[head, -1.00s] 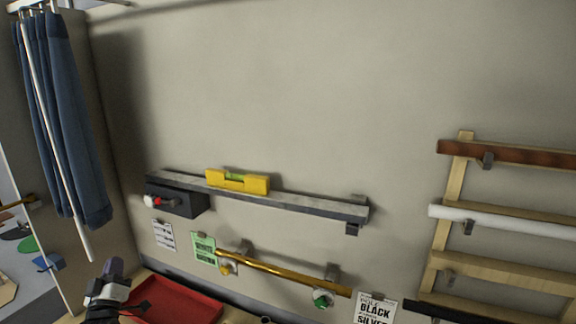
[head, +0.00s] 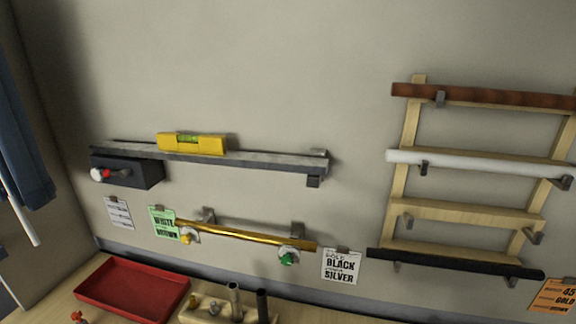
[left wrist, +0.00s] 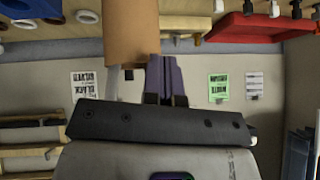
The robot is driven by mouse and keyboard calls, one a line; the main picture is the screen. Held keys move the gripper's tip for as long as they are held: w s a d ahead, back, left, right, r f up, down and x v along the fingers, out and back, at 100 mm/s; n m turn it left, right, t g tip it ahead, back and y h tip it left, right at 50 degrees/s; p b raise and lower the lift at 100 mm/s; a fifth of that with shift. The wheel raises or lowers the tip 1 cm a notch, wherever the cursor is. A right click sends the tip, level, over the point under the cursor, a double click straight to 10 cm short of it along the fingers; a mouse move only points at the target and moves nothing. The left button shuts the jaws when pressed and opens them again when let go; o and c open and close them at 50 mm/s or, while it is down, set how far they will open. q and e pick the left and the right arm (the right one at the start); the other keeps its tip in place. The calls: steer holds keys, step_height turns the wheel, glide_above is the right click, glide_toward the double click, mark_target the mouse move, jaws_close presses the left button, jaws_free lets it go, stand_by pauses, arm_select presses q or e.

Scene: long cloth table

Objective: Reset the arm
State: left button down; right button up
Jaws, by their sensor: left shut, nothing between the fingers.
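My left gripper (left wrist: 166,78) shows in the left wrist view, where the scene appears upside down. Its purplish fingers are together with nothing seen between them. A plain brown shape (left wrist: 131,35) stands beside the fingers; I cannot tell what it is or whether it touches them. In the head view neither gripper shows now. My right gripper is in no view.
On the wall are a grey shelf (head: 290,165) with a yellow level (head: 192,143), a gold pole (head: 255,236), and a wooden rack (head: 455,211) with brown, white and black poles. Below, a red tray (head: 132,288) and a pale holder (head: 196,316) are on the table.

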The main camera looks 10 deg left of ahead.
arm_select(q)
steer(key=s+d+f+g+h+b, duration=0.1)
steer(key=s+d+f+g+b, duration=0.35)
steer(key=s+f, duration=1.1)
step_height(320, 180, up, 19)
steer(key=p, duration=1.9)
steer(key=shift+w+d+m, duration=0.2)
steer(key=shift+d+m, duration=0.1)
